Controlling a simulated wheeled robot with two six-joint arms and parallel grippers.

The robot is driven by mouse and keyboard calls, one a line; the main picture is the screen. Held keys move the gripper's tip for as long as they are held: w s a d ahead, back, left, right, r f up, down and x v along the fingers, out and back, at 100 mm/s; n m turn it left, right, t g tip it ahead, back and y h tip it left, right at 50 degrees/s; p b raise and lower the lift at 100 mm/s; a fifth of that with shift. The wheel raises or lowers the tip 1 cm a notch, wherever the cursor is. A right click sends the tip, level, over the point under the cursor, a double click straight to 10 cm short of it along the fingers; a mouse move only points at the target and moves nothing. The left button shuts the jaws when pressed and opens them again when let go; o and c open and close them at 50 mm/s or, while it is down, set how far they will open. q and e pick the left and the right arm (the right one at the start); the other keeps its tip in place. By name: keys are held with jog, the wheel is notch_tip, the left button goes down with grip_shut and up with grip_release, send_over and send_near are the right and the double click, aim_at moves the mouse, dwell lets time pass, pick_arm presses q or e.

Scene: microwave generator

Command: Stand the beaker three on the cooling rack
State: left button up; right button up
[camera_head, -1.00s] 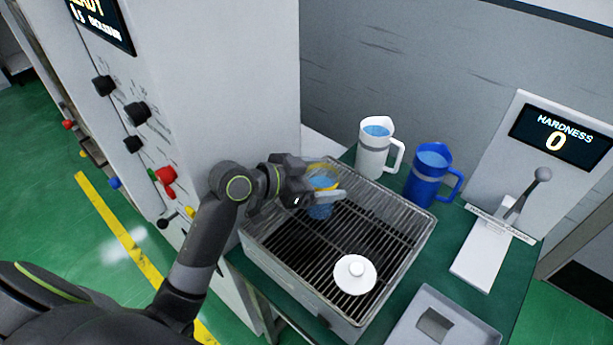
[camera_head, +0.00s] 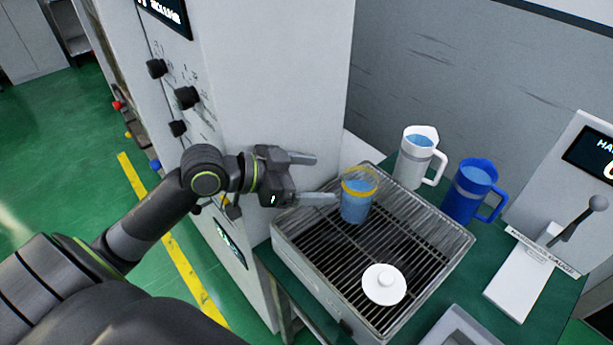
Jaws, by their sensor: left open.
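A clear beaker (camera_head: 356,205) with a yellow rim and blue liquid, which I take to be beaker three, stands upright on the cooling rack (camera_head: 318,262), near its back. The rack is a metal grate inside a low-walled tray on the green table. My left gripper (camera_head: 327,178) is open and empty, to the left of the beaker. Its two fingers point toward the beaker, and the nearer fingertip ends close to the glass; I cannot tell if they touch. My right gripper is not in view.
A white lid (camera_head: 384,285) lies on the rack's front part. A white jug (camera_head: 413,160) and a blue jug (camera_head: 470,192) stand behind and right of the rack. A hardness gauge with a lever (camera_head: 530,270) is at right. A tall grey cabinet (camera_head: 275,80) stands left of the table.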

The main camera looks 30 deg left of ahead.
pick_arm(q)
jog(key=shift+s+a+r, duration=0.2)
jog(key=shift+s+a, duration=0.05)
jog(key=shift+s, duration=0.1)
dwell(0.4)
